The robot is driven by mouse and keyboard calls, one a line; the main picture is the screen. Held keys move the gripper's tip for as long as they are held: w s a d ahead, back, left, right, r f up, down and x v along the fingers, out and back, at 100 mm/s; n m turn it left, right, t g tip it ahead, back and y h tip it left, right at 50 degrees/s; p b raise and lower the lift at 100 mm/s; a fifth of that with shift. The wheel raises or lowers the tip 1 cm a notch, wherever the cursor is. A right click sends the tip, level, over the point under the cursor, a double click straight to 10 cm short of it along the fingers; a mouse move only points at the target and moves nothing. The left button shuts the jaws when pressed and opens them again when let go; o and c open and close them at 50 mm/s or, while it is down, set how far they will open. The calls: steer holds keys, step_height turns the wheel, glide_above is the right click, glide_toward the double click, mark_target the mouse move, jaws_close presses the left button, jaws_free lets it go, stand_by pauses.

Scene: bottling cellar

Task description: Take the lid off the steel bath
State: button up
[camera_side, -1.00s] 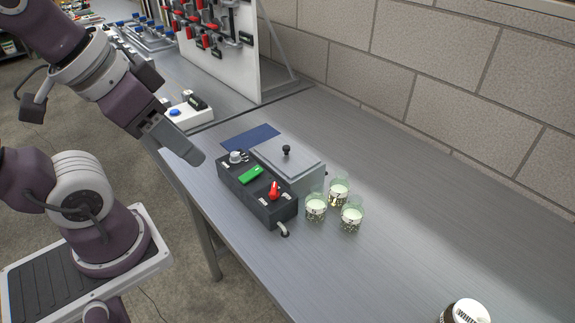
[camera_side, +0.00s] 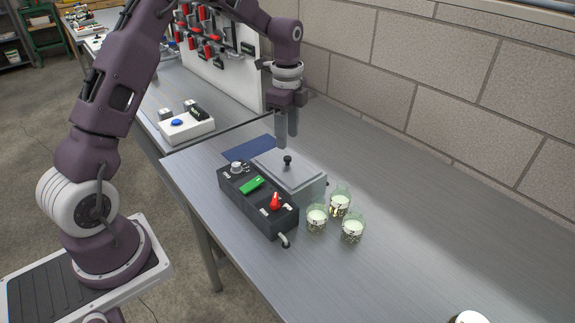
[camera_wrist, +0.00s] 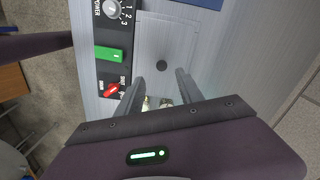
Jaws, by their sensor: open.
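The steel bath (camera_side: 314,193) stands on the bench behind a dark control box (camera_side: 258,212). Its flat grey lid (camera_side: 303,174) lies on top, with a small black knob (camera_side: 288,160) in the middle. The lid also shows in the wrist view (camera_wrist: 182,38), with the knob (camera_wrist: 162,66) ahead of the fingertips. My gripper (camera_side: 287,142) points down above the lid, its fingertips a little above the knob in the side view. In the wrist view my gripper (camera_wrist: 158,82) has its two fingers apart with nothing between them.
The control box has a green switch (camera_side: 251,186), a red lever (camera_side: 275,201), a dial (camera_side: 237,167) and a drain spout (camera_side: 285,240). Three glass jars (camera_side: 340,203) stand close to the bath's right. A blue mat (camera_side: 248,149) lies behind. The bench's right side (camera_side: 440,240) is largely clear.

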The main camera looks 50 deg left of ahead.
mark_target(287, 157)
step_height(287, 157, down, 7)
steer(key=shift+w+a+r, duration=0.1)
steer(key=shift+w, duration=0.05)
steer(key=shift+c, duration=0.4)
jaws_close()
